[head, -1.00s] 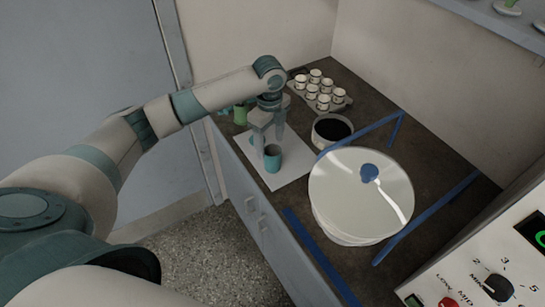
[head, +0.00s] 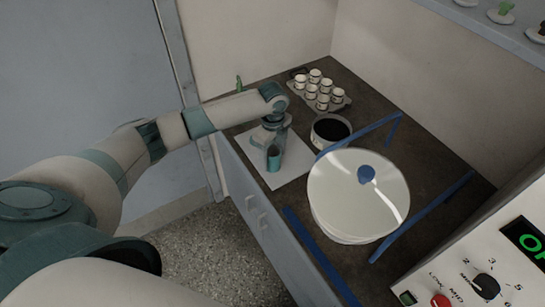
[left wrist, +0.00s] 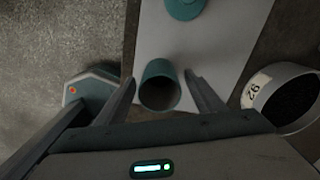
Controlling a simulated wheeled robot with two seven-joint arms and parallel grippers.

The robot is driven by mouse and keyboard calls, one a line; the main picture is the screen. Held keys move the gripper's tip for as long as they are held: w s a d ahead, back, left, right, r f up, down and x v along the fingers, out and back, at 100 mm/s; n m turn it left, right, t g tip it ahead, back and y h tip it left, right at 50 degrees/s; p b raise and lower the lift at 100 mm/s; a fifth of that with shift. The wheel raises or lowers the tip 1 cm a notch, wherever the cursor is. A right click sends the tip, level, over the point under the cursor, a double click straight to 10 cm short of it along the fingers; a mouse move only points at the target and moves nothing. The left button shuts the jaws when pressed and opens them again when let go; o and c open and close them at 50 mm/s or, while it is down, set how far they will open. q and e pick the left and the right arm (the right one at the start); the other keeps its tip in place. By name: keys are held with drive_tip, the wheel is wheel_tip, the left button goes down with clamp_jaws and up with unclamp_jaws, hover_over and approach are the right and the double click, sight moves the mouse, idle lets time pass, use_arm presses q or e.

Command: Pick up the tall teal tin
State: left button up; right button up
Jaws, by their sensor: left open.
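The tall teal tin (head: 273,164) stands upright on a white sheet (head: 292,170) near the front edge of the counter. Its open top and dark inside show in the left wrist view (left wrist: 158,83). My left gripper (head: 273,149) is open and low over the tin. In the left wrist view the two fingers of my left gripper (left wrist: 160,84) stand on either side of the tin, with a visible gap on each side. A second, lower teal round thing (left wrist: 184,7) lies on the sheet beyond it. My right gripper is not in view.
A bowl of dark material (head: 331,131), marked with a number in the wrist view, stands right of the sheet. A rack of white cups (head: 322,90) is behind. A large round white lidded vessel (head: 358,200) with blue rails fills the right. A control panel (head: 475,275) is at the lower right.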

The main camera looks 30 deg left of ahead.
use_arm(q)
drive_tip(key=shift+f, duration=1.1)
drive_tip(key=c, duration=1.1)
